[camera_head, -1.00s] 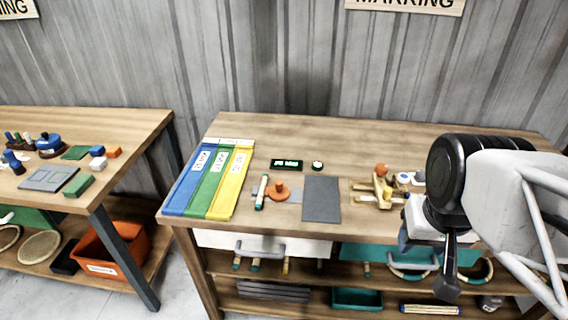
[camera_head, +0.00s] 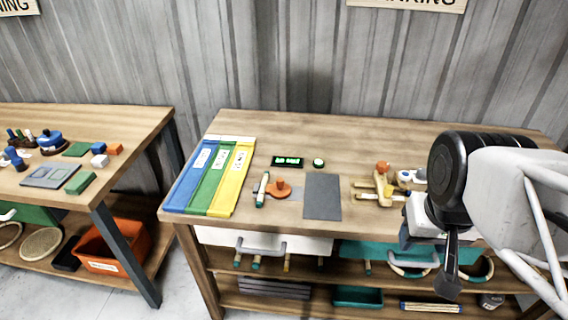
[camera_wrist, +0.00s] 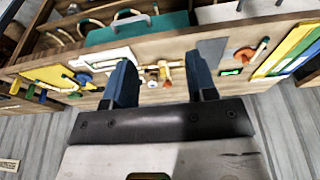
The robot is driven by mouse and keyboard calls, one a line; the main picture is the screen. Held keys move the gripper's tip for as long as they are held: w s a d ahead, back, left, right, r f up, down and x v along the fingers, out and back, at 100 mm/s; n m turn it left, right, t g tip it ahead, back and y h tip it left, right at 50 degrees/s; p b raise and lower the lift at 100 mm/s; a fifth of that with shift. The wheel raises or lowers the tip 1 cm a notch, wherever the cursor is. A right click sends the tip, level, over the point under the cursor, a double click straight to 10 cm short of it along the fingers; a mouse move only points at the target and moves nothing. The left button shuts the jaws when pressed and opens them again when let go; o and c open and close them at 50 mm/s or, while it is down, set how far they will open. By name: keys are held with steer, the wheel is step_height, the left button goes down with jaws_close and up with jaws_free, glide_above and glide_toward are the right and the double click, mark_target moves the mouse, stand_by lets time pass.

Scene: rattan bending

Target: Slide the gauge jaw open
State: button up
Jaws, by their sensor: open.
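An orange knobbed piece (camera_head: 280,189) sits on a flat grey-blue strip on the bench and looks like the gauge with its sliding jaw. How far its jaw is open is too small to tell. A pale stick with teal ends (camera_head: 262,190) lies just left of it. In the wrist view the orange piece (camera_wrist: 243,54) shows at the upper right, beyond my right-hand finger. My gripper (camera_wrist: 163,66) is open and empty, its two blue fingers well apart. It is away from the gauge, with a wooden fixture (camera_wrist: 165,74) showing between the fingers.
A dark display with green digits (camera_head: 287,161) and a green button (camera_head: 318,163) stand behind the gauge. A grey mat (camera_head: 322,197) lies to its right, then the wooden fixture with an orange ball (camera_head: 382,168). Blue, green and yellow strips (camera_head: 240,180) lie left. The bench's back is clear.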

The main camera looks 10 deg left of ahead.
steer(key=shift+w, duration=0.1)
steer(key=n+g, duration=0.3)
steer(key=n, duration=0.8)
glide_above(280, 179)
steer(key=f, duration=1.4)
steer(key=shift+s+d+f, duration=0.2)
steer(key=shift+d, duration=0.1)
steer(key=shift+w+a+f, duration=0.2)
steer(key=shift+a+f, duration=0.1)
steer(key=shift+f, duration=3.85)
